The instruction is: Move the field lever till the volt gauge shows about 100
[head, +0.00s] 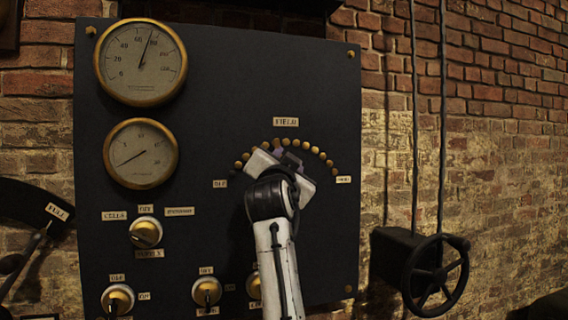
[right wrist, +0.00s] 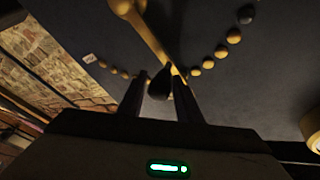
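The field lever (right wrist: 152,32) is a brass arm with a dark knob (right wrist: 160,84), seen in the right wrist view. It lies across an arc of brass studs. My right gripper (right wrist: 160,90) has its dark fingers on both sides of the knob, very close to it; I cannot tell whether they press on it. In the head view my right gripper (head: 282,160) covers the lever, below the FIELD label (head: 286,122) and near the upper middle of the arc. The upper gauge (head: 140,62), seemingly the volt gauge, has its needle between 60 and 80. My left gripper is out of view.
A smaller gauge (head: 141,153) sits below, its needle pointing low left. Several brass knobs (head: 145,232) line the panel's lower part. A black handwheel (head: 436,276) stands out from the brick wall at right. A FULL-labelled lever device (head: 32,203) is at left.

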